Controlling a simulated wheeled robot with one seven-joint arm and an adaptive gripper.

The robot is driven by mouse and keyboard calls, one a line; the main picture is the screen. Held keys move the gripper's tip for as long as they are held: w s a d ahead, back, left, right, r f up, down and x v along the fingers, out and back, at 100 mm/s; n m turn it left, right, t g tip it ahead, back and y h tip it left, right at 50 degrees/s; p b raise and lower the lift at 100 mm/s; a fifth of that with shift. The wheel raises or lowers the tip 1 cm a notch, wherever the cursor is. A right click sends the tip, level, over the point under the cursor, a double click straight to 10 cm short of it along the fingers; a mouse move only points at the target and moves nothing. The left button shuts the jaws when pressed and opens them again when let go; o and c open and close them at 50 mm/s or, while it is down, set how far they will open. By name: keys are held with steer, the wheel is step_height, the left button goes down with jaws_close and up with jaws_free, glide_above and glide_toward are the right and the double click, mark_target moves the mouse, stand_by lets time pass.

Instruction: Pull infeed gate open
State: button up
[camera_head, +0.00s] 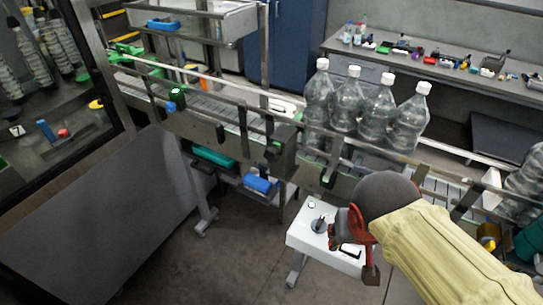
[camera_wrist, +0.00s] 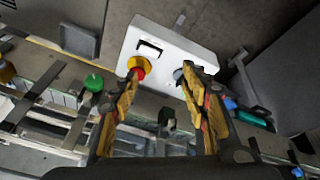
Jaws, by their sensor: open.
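My gripper (camera_head: 352,250) is in front of the conveyor, over the white control box (camera_head: 300,238). In the wrist view my gripper (camera_wrist: 162,78) has its two fingers spread apart with nothing between them. The white control box (camera_wrist: 180,43) lies beyond the fingertips, with a red and yellow button (camera_wrist: 138,66) by the left finger. A dark block (camera_head: 283,147) sits on the near conveyor rail, left of the bottles. I cannot tell for sure which part is the infeed gate.
Several clear bottles (camera_head: 344,105) stand on the conveyor (camera_head: 232,112). A glazed cabinet (camera_head: 50,85) and dark panel (camera_head: 110,225) are at left. A cluttered bench (camera_head: 450,75) is behind. Floor shows between panel and control box.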

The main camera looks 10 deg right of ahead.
steer(key=shift+o, duration=0.8)
steer(key=w+d+f+m+g+h, duration=0.1)
steer(key=w+d+f+m+h, duration=0.1)
steer(key=w+h, duration=0.2)
steer(key=shift+w+f+b, duration=0.15)
steer(key=shift+w+b, duration=0.15)
steer(key=shift+w, duration=0.5)
steer(key=w+a+m+t+h, duration=0.25)
steer(key=w+h, duration=0.25)
steer(key=w, duration=0.3)
steer(key=m+t+b, duration=0.1)
steer(key=t+b, duration=0.1)
steer(key=t, duration=0.7)
glide_toward(270, 158)
steer(key=x, duration=1.1)
steer(key=shift+c, duration=0.9)
steer(key=c, duration=1.1)
steer(key=shift+a, duration=0.1)
jaws_close()
